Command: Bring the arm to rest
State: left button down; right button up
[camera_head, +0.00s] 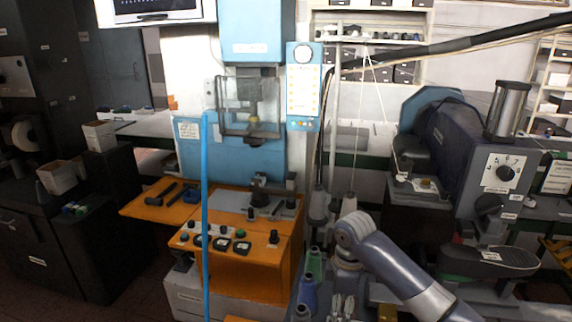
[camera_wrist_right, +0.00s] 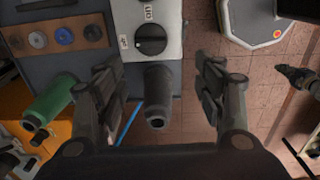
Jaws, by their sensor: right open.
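My right arm (camera_head: 400,272) comes in from the bottom right in the head view and bends down at a pale joint. My right gripper (camera_head: 342,306) hangs low near the bottom edge there, small and partly cut off. In the right wrist view my right gripper (camera_wrist_right: 161,90) is open, its two dark fingers wide apart. A dark cylinder (camera_wrist_right: 157,92) shows between the fingers, apparently beyond them; I cannot tell the distance. Nothing is held. My left gripper is not in view.
An orange control bench (camera_head: 262,262) and a thin blue pole (camera_head: 205,215) are further left. A grey machine (camera_head: 462,150) with a dark shoe-shaped piece (camera_head: 487,261) stands right.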

jog(key=s+a+f+m+t+y, duration=0.1)
jog(key=s+a+f+m, duration=0.15)
jog(key=s+f, duration=0.4)
jog(key=s+a+f+m+t+y, duration=0.15)
jog(key=s+a+f, duration=0.25)
jog(key=s, duration=0.6)
jog(key=s+d+r+m+t+h, duration=0.1)
jog(key=s+d+r+m+h, duration=0.1)
jog(key=s+d+m, duration=1)
jog(key=s+f+n+g+b, duration=0.1)
jog(key=s+f+n+b, duration=0.15)
jog(key=f, duration=1.45)
jog(key=s+f+n+b, duration=0.1)
jog(key=s+f+b, duration=0.2)
jog(key=f, duration=1.4)
jog(key=s+d+f+g+b, duration=0.1)
jog(key=s+f+b, duration=0.3)
jog(key=s+f, duration=1.1)
notch_tip(320, 180, down, 4)
jog(key=shift+s+d+r+h, duration=0.25)
jog(key=shift+d+h, duration=0.1)
jog(key=shift+d, duration=0.2)
